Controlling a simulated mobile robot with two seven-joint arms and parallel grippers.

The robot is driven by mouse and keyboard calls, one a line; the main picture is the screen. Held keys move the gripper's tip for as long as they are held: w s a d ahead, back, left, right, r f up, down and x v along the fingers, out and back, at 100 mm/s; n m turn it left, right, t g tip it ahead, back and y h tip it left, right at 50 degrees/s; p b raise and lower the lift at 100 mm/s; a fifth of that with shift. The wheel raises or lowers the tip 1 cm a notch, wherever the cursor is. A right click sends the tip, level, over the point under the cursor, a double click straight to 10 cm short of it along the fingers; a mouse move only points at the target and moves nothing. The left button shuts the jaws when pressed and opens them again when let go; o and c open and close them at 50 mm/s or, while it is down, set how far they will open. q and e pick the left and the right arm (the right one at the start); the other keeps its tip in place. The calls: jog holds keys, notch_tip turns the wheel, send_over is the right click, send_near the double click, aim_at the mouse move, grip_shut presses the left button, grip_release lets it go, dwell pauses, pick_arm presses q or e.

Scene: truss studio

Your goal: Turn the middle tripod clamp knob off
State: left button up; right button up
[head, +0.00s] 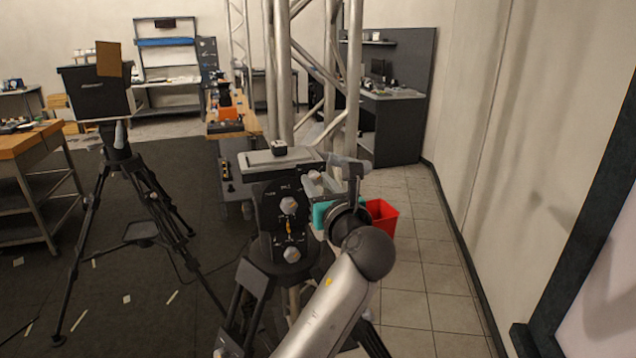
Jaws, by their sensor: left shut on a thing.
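A black tripod head (268,222) stands in front of me, with a dark face plate and white print. An upper pale faceted knob (289,205) and a lower one (292,254) sit on the plate. A small part with orange and yellow (290,232) lies between them. I cannot tell which knob this is.
A red bin (381,217) stands on the tiles behind my left wrist. A metal truss (281,80) rises behind the tripod head. Another tripod with a black box (95,95) stands at left. A long wall is on the right, with clear tiled floor (424,262) beside it.

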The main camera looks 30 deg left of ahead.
pick_arm(q)
grip_shut()
jog(key=shift+r+n+p, duration=0.1)
jog(key=shift+n+p, duration=0.75)
jog(key=shift+n, duration=0.15)
jog(key=shift+n+p, duration=0.45)
jog(key=shift+n, duration=0.45)
jog(key=n, duration=0.3)
jog(key=shift+n+p, duration=0.3)
jog(key=shift+p, duration=0.1)
jog(key=n, duration=0.4)
jog(key=shift+n, duration=0.3)
jog(key=n+b, duration=0.2)
jog(key=n, duration=0.3)
jog(key=shift+n, duration=0.3)
jog(key=shift+n+b, duration=0.3)
